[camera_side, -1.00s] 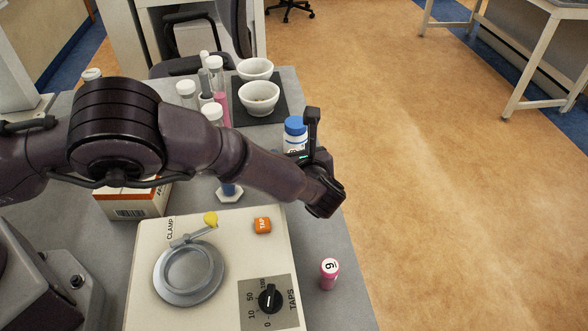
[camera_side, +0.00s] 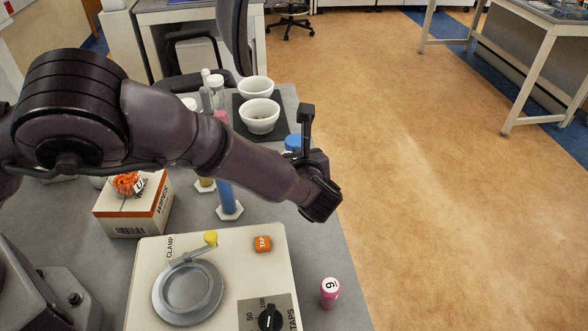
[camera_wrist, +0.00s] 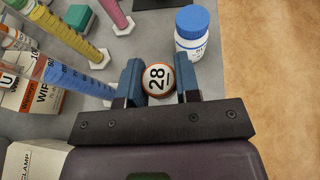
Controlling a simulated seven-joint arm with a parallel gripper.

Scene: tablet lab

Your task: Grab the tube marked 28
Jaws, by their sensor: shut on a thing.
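The tube marked 28 (camera_wrist: 158,80) shows end-on in the wrist view, its white top with black digits and an orange-brown rim facing the camera. My gripper (camera_wrist: 159,72) is shut on it, with one finger on each side. I cannot tell whether the tube touches the bench. In the side view my gripper (camera_side: 308,165) is at the right edge of the bench, and my arm hides the tube.
A blue-capped white bottle (camera_wrist: 192,32) stands close by, right of the fingers. A blue cylinder (camera_side: 226,195), a wipes box (camera_side: 130,222), white bowls (camera_side: 260,117) and a clamp machine (camera_side: 225,262) surround the arm. A pink tube marked 6 or 9 (camera_side: 329,293) stands near the front.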

